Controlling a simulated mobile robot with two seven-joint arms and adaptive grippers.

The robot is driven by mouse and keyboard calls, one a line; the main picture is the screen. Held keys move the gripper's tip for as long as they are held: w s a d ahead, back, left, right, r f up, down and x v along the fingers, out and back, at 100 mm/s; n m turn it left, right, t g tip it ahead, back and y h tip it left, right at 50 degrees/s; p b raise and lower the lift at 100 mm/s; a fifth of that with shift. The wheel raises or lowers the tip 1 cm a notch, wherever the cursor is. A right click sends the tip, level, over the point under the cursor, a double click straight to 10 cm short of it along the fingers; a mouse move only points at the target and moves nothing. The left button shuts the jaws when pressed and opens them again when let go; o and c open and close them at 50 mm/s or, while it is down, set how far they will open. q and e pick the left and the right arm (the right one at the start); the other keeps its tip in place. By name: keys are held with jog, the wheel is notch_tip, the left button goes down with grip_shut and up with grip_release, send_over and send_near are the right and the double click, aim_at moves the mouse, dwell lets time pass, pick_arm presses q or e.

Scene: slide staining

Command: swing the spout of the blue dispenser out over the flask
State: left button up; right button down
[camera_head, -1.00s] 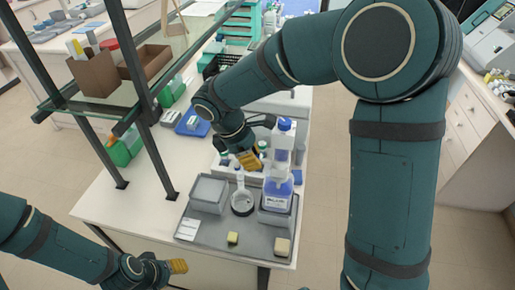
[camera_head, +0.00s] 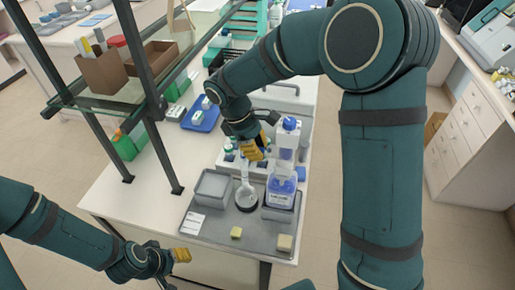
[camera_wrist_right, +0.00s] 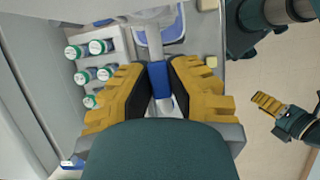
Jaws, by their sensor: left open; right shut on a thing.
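My right gripper (camera_head: 262,149) is above the flask, beside the dispenser's column. In the right wrist view, this gripper (camera_wrist_right: 158,88) is shut on a blue part, seemingly the spout (camera_wrist_right: 158,78); the fingers hide its sides. The dispenser's clear body (camera_wrist_right: 156,28) lies beyond the fingers. My left gripper (camera_head: 181,255) is open and empty near the table's front edge.
The grey tray (camera_head: 222,229) also holds an open grey box (camera_head: 211,188) and two pale yellow blocks (camera_head: 284,242). A white rack of green-capped bottles (camera_wrist_right: 86,75) is close by. A dark shelf frame (camera_head: 160,150) stands at left.

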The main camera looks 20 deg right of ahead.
jog(key=shift+d, duration=0.1)
jog(key=c, duration=0.9)
grip_release()
jog(key=v, duration=1.2)
jog(key=shift+d, duration=0.1)
